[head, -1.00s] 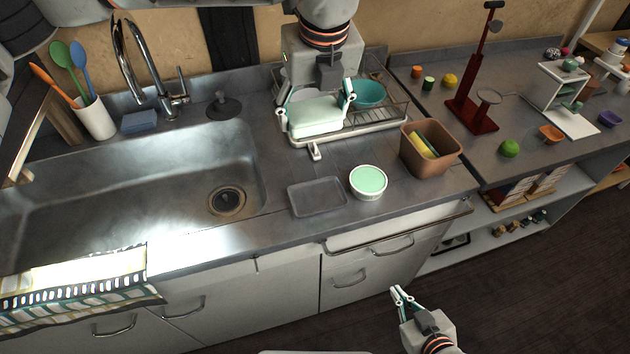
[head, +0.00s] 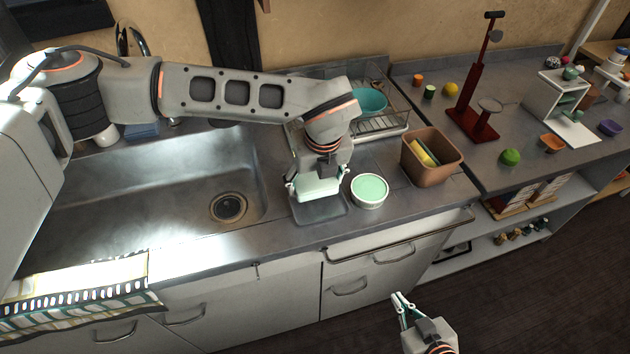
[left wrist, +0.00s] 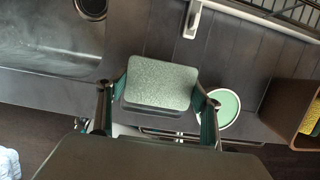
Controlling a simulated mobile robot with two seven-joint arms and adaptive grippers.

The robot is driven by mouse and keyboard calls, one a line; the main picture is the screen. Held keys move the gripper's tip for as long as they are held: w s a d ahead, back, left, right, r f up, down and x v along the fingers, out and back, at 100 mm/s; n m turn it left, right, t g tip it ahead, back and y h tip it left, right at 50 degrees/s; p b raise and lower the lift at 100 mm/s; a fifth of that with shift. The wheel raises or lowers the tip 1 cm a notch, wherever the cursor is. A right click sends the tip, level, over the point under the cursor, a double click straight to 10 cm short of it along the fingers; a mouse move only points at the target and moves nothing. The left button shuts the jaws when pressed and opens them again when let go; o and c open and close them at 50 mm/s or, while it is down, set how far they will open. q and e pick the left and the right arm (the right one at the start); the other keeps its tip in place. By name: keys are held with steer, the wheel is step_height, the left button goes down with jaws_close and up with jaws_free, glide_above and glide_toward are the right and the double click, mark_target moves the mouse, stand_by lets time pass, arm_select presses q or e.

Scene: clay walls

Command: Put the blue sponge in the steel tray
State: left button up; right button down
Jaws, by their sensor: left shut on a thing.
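The blue sponge (head: 143,131) lies on the counter behind the sink, partly hidden by my left arm. My left gripper (head: 318,188) is shut on a pale green rounded block (left wrist: 160,84), not on the blue sponge. The block also shows in the head view (head: 318,189), held over the grey steel tray (head: 322,216) on the front counter. Whether it touches the tray is unclear. The block hides most of the tray in the left wrist view. My right gripper (head: 402,303) is low in front of the cabinets, away from the counter; its finger gap is unclear.
A round tub with a green top (head: 369,190) stands close to the right of the tray. A brown bin (head: 432,172) is further right. The dish rack (head: 385,127) holds a teal bowl (head: 369,102) behind. The sink (head: 160,185) opens to the left.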

arm_select(q)
steer(key=shift+f, duration=0.4)
steer(key=shift+f+b, duration=0.35)
steer(key=shift+f, duration=0.15)
steer(key=shift+f, duration=0.1)
steer(key=o, duration=0.7)
steer(key=shift+o, duration=0.2)
